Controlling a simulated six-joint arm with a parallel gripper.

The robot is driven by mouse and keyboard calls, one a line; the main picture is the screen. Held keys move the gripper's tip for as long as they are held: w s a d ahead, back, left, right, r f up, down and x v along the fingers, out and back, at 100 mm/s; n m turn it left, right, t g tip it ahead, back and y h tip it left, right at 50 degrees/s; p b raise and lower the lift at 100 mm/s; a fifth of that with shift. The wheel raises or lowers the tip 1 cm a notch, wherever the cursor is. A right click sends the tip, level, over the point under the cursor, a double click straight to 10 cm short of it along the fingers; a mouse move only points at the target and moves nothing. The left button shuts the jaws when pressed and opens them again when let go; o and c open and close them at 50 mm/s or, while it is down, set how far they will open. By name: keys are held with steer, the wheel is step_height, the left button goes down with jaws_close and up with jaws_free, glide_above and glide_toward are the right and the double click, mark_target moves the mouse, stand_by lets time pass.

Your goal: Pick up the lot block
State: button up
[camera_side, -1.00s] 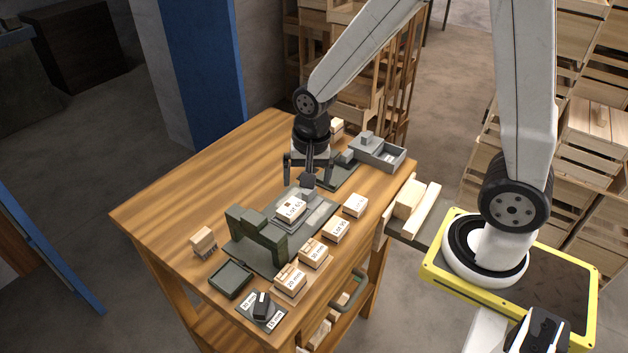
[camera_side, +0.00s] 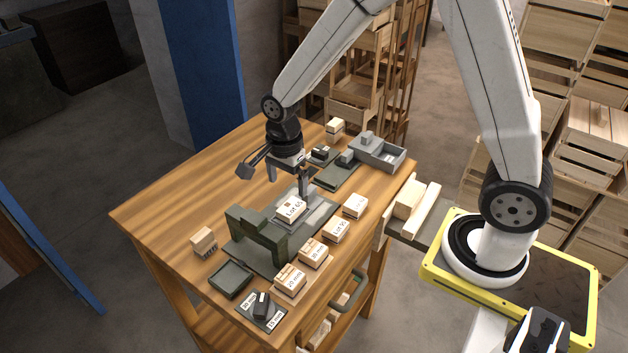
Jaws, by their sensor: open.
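A small wooden block with a printed label starting "Lot" (camera_side: 291,211) sits on the grey plate of the dark green fixture (camera_side: 258,240). Another block, also seemingly marked "Lot" (camera_side: 336,230), lies to the right, in a row along the table's right side. A further pale block (camera_side: 355,206) ends that row; its label is too small to read. My gripper (camera_side: 287,183) is open and empty, pointing down above the table, behind and above the block on the fixture. It touches no block that I can see.
Blocks labelled 30 mm (camera_side: 313,253) and 20 mm (camera_side: 290,280) stand nearer the front. The table's left is clear.

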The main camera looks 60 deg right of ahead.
mark_target(291, 207)
steer(key=shift+f, duration=1)
steer(key=shift+f, duration=0.1)
steer(key=shift+s+d+f, duration=0.1)
steer(key=shift+f, duration=1.15)
steer(key=shift+s+d+f, duration=0.1)
steer(key=shift+f, duration=1.15)
steer(key=c, duration=1.3)
steer(key=shift+c, duration=0.2)
steer(key=shift+r, duration=0.25)
